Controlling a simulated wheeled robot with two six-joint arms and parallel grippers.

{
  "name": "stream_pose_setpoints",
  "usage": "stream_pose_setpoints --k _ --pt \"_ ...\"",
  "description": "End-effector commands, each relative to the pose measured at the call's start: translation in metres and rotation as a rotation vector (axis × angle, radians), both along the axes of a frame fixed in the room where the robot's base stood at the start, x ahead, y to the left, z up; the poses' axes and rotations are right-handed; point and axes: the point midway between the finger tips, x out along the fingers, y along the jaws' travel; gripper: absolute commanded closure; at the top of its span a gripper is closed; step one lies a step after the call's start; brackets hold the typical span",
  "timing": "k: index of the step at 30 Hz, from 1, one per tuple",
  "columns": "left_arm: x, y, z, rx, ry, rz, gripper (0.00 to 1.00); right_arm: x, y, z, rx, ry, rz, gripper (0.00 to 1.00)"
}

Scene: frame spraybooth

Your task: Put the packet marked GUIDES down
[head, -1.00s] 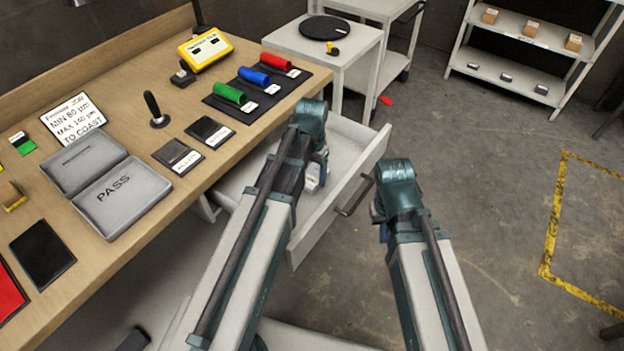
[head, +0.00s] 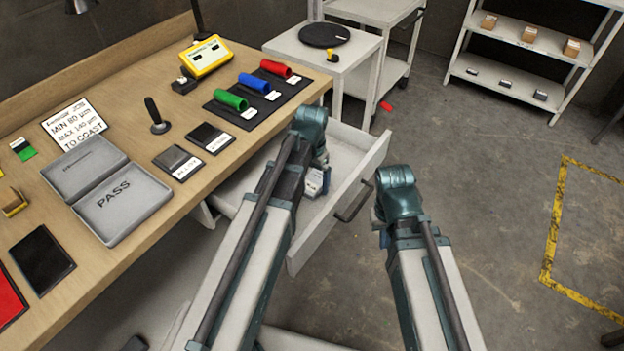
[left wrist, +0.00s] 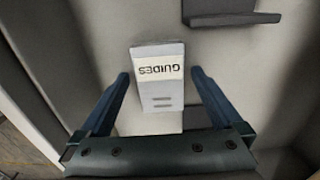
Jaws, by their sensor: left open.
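The packet marked GUIDES (left wrist: 158,92) is a pale packet with a white label, upside down in the left wrist view. It lies between the two blue fingers of my left gripper (left wrist: 160,73), with a gap on each side. The fingers are open. In the head view my left gripper (head: 318,184) is down inside the open white drawer (head: 325,224), mostly hidden by its own arm. My right gripper (head: 378,214) is over the floor to the right of the drawer.
The drawer's front with its dark handle (head: 355,202) stands between my two arms. The wooden bench (head: 150,225) on the left holds the PASS case (head: 122,205), dark pads and coloured rolls. A white trolley (head: 345,60) stands behind.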

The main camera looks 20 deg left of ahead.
Motion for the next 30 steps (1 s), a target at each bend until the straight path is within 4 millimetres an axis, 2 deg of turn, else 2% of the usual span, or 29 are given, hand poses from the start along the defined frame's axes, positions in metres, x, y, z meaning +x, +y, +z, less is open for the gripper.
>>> stream_pose_setpoints --k 8,21,25,30 --pt "0.0 0.0 0.034 0.0 0.0 0.0 0.0 0.0 0.0 0.034 0.0 0.0 0.0 1.0" --pt "0.0 0.0 0.101 0.0 0.0 0.0 0.0 0.0 0.0 0.101 0.0 0.0 -0.001 1.0" --pt "0.0 0.0 0.114 0.0 0.0 0.0 0.0 0.0 0.0 0.114 0.0 0.0 -0.001 1.0" --pt "0.0 0.0 0.12 0.0 0.0 0.0 0.0 0.0 0.0 0.12 0.0 0.0 -0.001 1.0"
